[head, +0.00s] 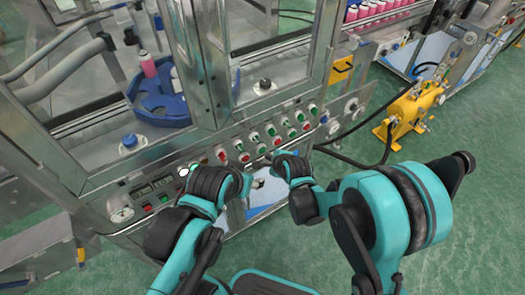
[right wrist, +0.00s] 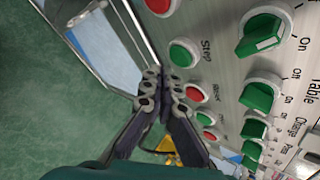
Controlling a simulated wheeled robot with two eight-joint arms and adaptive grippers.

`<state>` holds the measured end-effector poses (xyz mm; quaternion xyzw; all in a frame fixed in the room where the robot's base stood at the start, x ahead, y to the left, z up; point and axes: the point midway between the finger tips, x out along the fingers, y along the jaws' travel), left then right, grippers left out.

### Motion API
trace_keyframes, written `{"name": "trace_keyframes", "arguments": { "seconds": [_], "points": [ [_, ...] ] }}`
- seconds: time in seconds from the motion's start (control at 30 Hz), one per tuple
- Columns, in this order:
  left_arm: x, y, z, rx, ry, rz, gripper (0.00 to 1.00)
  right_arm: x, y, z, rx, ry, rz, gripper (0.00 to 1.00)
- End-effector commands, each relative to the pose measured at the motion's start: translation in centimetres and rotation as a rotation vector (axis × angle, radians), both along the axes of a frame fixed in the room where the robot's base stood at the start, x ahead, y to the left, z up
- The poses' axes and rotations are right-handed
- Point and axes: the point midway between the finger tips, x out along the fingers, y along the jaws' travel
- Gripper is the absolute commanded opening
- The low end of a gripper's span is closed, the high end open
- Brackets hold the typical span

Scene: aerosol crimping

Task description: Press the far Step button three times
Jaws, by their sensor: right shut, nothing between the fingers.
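The control panel (head: 230,150) on the machine's front carries rows of red and green buttons and knobs. Another red button (right wrist: 195,93) has a smaller, blurred label.
Green knobs (right wrist: 264,33) stick out from the panel near the red buttons. Glass doors with metal frames (head: 205,60) rise above the panel. A yellow pump unit (head: 412,108) stands on the green floor at right, with a black hose running to the machine.

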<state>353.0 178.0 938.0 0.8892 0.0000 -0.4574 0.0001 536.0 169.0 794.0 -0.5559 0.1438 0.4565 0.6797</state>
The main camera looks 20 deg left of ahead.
Motion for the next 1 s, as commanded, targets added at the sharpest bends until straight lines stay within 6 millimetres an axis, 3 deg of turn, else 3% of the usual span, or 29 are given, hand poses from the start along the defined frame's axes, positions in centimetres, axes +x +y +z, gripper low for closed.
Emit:
{"name": "trace_keyframes", "arguments": {
  "seconds": [0.43, 1.0],
  "points": [
    [0.0, 0.0, -0.8, 0.0, 0.0, 0.0, 0.53, -2.6, -3.3, -0.1, 0.0, 0.0, -0.001, 0.0],
    [0.0, 0.0, -0.8, 0.0, 0.0, 0.0, 0.53, -2.7, -3.5, 0.0, 0.0, 0.0, 0.0, 0.0]
  ]
}}
